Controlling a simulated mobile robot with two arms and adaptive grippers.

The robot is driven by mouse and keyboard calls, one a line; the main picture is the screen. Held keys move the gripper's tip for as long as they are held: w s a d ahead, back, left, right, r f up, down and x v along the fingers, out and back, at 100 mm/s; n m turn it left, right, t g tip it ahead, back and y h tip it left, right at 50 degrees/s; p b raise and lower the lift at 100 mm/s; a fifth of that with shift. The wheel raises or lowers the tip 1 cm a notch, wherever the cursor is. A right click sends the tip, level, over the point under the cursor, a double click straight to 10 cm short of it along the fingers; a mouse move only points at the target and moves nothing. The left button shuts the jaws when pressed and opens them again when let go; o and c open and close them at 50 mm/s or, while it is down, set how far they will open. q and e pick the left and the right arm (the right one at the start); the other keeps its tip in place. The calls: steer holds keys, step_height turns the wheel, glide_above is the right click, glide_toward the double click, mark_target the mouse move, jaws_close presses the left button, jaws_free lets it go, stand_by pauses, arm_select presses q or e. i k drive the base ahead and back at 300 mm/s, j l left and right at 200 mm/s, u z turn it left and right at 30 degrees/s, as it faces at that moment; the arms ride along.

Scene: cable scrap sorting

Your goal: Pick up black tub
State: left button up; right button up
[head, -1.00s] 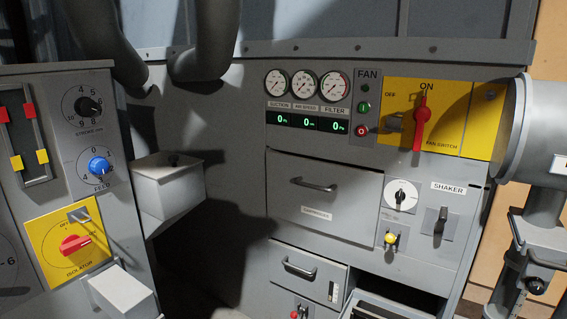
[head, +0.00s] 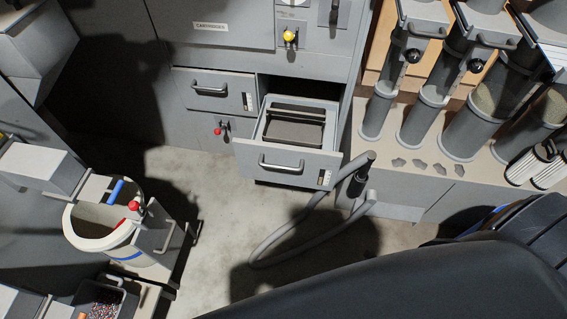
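A small black tub (head: 131,299) stands at the bottom left of the head view, cut off by the lower edge. It holds multicoloured granules, and a thin handle shows at its top. Neither of my grippers is in view, so I cannot tell whether they are open or shut.
A drawer (head: 290,160) stands open with a grey dark-floored tray (head: 293,130) inside. A cream bucket (head: 85,243) is just behind the tub. A grey hose (head: 268,247) lies on the floor (head: 215,210). Clear tubes (head: 473,126) stand at right.

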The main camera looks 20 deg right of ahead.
mark_target(295, 127)
steer(key=z, duration=2.95)
steer(key=u, duration=2.15)
steer(key=l+u, duration=0.3)
steer(key=l, duration=0.2)
steer(key=l+u, duration=0.25)
steer(key=l, duration=0.2)
steer(key=k+l+u, duration=0.15)
steer(key=l+u, duration=0.15)
steer(key=l, duration=0.15)
